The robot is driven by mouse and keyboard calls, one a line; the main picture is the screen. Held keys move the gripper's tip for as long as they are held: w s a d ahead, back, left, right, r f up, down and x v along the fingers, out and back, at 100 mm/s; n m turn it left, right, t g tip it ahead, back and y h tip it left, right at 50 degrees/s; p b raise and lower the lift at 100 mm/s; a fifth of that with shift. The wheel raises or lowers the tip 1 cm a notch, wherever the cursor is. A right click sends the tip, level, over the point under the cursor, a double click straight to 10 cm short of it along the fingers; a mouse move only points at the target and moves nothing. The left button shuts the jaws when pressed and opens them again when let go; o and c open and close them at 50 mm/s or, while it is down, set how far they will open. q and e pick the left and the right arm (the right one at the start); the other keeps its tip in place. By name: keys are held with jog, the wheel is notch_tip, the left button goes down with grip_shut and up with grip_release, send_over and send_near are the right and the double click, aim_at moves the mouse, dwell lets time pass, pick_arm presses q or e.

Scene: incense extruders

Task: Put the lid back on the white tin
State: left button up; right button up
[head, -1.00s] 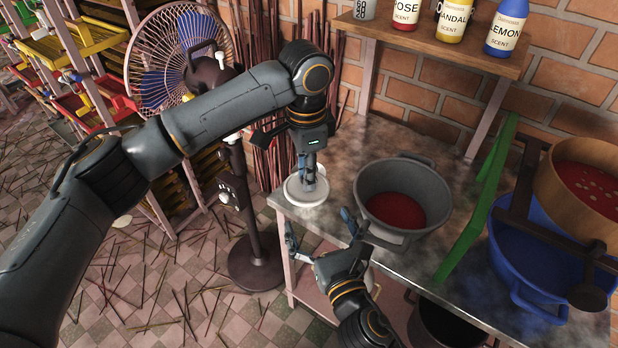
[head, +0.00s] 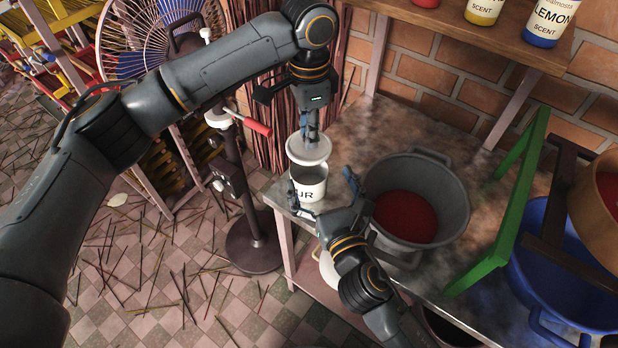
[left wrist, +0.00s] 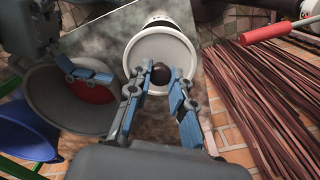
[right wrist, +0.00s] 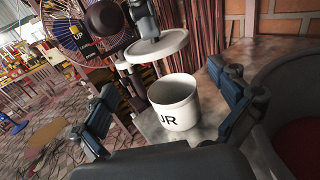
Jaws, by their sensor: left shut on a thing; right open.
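The white tin (head: 307,188) with dark lettering stands upright and open on the metal table's left corner. It also shows in the right wrist view (right wrist: 176,112). The round white lid (head: 309,150) hangs level above it, apart from the rim. In the right wrist view the lid (right wrist: 158,47) sits slightly left of the tin's mouth. My left gripper (head: 309,136) is shut on the lid's knob, pointing down. In the left wrist view the lid (left wrist: 160,50) hides part of the tin. My right gripper (head: 321,186) is open, its fingers on either side of the tin; contact is unclear.
A grey pot (head: 440,180) with red contents stands right of the tin, close to my right gripper. A green frame (head: 505,210) and a blue basin (head: 545,255) lie farther right. A fan on a stand (head: 245,190) is left of the table (head: 370,140).

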aim_at(315, 190)
pick_arm(q)
jog(key=shift+w, duration=0.1)
jog(key=shift+w+f, duration=0.1)
pick_arm(e)
notch_tip(315, 190, down, 4)
jog(key=shift+w+f, duration=0.2)
jog(key=shift+f, duration=1.8)
jog(key=x, duration=0.7)
jog(key=shift+w+a, duration=0.15)
jog(key=shift+w, duration=0.05)
jog(key=shift+c, duration=0.4)
jog(key=c, duration=1.7)
pick_arm(q)
jog(key=shift+f, duration=2.45)
